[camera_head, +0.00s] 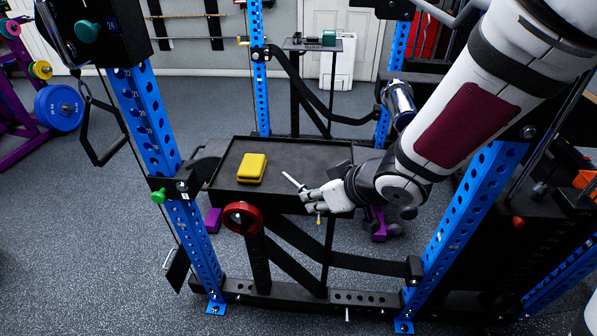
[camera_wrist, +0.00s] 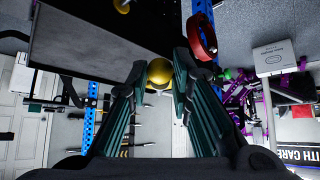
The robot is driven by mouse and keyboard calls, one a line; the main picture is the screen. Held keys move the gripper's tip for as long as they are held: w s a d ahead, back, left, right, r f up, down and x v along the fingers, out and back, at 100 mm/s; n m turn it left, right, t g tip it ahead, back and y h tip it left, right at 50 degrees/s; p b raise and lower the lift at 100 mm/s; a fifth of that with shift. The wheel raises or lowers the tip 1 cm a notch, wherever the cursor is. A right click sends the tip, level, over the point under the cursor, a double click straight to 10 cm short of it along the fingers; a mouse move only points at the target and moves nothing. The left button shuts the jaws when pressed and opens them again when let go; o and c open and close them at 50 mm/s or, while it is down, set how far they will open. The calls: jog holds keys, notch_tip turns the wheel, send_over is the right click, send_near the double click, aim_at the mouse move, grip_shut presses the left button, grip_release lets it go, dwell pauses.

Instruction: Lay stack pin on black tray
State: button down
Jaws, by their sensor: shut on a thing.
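The black tray (camera_head: 310,155) is a flat, low-rimmed platform mounted in the blue rack. In the wrist view its dark side (camera_wrist: 80,45) fills the upper left. My gripper (camera_head: 308,199) is at the tray's front right edge, and its fingers also show in the wrist view (camera_wrist: 160,78). They are shut on the stack pin, whose round yellow knob (camera_wrist: 159,71) sits between the fingertips. In the head view a thin pale rod (camera_head: 291,180), seemingly the pin's shaft, points up and left over the tray. Whether it touches the tray I cannot tell.
A yellow block (camera_head: 252,168) lies on the tray's left half; the tray's middle and back are bare. Blue rack uprights (camera_head: 155,125) flank the tray. Purple dumbbells (camera_head: 379,226) are on the floor below.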

jog(key=w+a, duration=0.1)
jog(key=w, duration=0.3)
jog(key=w+a, duration=0.2)
jog(key=w, duration=0.2)
jog(key=w+a+f+p, duration=0.1)
jog(key=w, duration=0.3)
jog(key=shift+a+f, duration=0.1)
jog(key=shift+a, duration=0.15)
jog(key=f, duration=0.1)
jog(key=f+b, duration=0.1)
jog(key=f, duration=0.1)
jog(key=shift+w+a+f, duration=0.15)
jog(key=shift+w, duration=0.2)
jog(key=shift+f, duration=0.15)
jog(key=shift+f+b, duration=0.45)
jog(key=shift+b, duration=0.05)
jog(key=shift+f, duration=0.15)
jog(key=shift+s, duration=0.1)
